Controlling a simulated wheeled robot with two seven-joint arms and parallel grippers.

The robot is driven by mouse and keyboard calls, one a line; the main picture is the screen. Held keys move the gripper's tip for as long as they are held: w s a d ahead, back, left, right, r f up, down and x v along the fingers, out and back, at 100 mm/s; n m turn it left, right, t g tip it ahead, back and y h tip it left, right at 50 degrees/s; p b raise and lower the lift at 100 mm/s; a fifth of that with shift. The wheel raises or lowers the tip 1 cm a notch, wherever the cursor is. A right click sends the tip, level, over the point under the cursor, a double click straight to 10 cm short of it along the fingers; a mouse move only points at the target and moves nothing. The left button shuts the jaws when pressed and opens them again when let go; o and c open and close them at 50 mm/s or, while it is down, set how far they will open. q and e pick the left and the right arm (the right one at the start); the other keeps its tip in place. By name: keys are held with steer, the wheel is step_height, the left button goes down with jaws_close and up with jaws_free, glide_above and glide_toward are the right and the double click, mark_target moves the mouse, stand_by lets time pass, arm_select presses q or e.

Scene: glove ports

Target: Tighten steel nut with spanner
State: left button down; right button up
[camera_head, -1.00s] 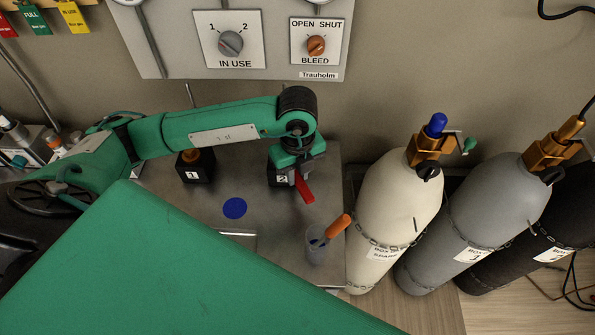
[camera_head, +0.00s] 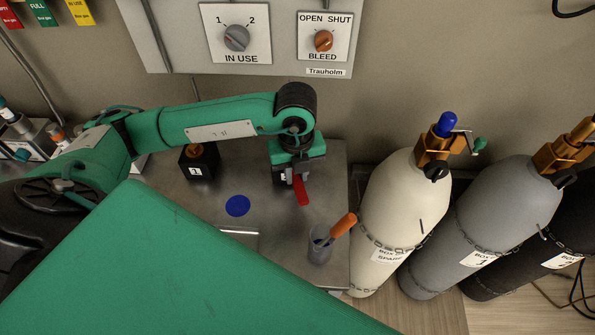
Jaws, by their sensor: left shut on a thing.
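My left gripper (camera_head: 298,168) comes in from the left over the steel bench top (camera_head: 265,230). It points down and is shut on a red-handled piece (camera_head: 301,190), whose red end sticks out below the fingers. I cannot tell whether this piece is the spanner. A dark block (camera_head: 283,179) with a white label is mostly hidden behind the gripper. The steel nut cannot be made out. A grey cup (camera_head: 319,253) near the bench's right edge holds an orange-handled tool (camera_head: 343,225). My right gripper is not in view.
Block 1 (camera_head: 199,164) with an orange-brown top stands left of the gripper. A blue disc (camera_head: 237,206) lies flat on the bench. A white cylinder (camera_head: 395,215) and grey cylinder (camera_head: 490,220) are chained at the right. A control panel (camera_head: 270,72) hangs behind.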

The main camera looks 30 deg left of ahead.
arm_select(q)
steer(key=shift+s+a+m+b, duration=0.15)
steer(key=shift+a+m+b, duration=0.15)
steer(key=shift+m+b, duration=0.2)
steer(key=shift+s+a+m, duration=0.1)
steer(key=shift+s+m, duration=0.05)
steer(key=shift+m, duration=0.15)
steer(key=shift+r, duration=0.1)
steer(key=shift+s+a+m+b, duration=0.35)
steer(key=shift+a+m+b, duration=0.25)
steer(key=shift+m+b, duration=0.35)
